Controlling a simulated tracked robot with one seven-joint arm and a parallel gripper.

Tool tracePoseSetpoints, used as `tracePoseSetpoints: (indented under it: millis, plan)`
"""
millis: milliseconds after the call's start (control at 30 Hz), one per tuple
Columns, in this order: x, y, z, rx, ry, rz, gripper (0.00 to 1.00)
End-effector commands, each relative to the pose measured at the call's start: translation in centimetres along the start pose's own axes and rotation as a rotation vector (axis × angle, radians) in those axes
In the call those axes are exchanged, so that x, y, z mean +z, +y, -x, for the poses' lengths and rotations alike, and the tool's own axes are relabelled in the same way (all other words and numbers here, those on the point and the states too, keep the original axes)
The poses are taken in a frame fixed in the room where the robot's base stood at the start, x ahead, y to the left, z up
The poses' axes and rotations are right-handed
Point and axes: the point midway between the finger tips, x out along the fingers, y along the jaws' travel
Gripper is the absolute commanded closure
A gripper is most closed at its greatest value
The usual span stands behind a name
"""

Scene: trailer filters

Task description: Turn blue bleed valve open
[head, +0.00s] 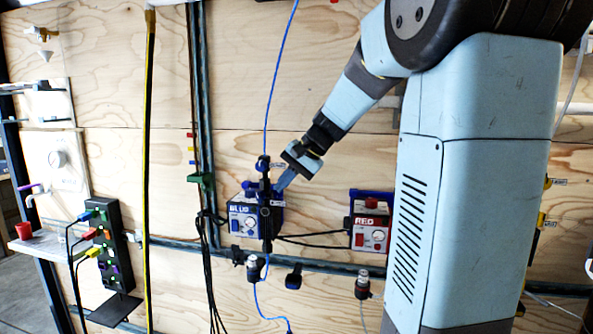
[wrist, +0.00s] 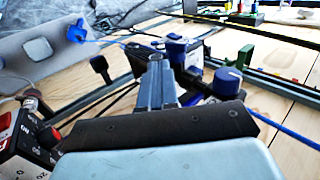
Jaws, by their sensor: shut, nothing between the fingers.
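The blue-labelled box (head: 241,219) is mounted on the plywood wall in the head view. A black vertical filter fitting (head: 265,212) with blue parts stands in front of it, with a blue tube running up from it. My gripper (head: 281,184) is shut and empty, its tips close to the fitting's upper right side. In the wrist view my shut fingers (wrist: 155,83) point at the fitting, with a blue knob (wrist: 227,80) to their right and a blue cap (wrist: 176,47) just beyond the tips. I cannot tell which part is the bleed valve, its position, or whether the fingers touch it.
A red-labelled box (head: 371,222) hangs to the right, also at the lower left of the wrist view (wrist: 22,138). A green-lit black power strip (head: 112,245) with coloured plugs is at left. Black cables and a horizontal rail (head: 320,262) run near the boxes.

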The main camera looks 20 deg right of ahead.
Motion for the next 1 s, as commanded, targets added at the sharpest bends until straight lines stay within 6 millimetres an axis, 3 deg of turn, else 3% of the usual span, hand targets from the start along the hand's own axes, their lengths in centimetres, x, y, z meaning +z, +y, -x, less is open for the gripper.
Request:
tracePoseSetpoints:
  millis: [300, 767, 1000]
  plan:
    - [0.0, -2.0, -3.1, 0.0, -0.001, 0.001, 1.0]
    - [0.0, -2.4, -3.5, 0.0, 0.0, 0.001, 1.0]
    - [0.0, -3.5, -3.6, 0.0, 0.0, 0.0, 1.0]
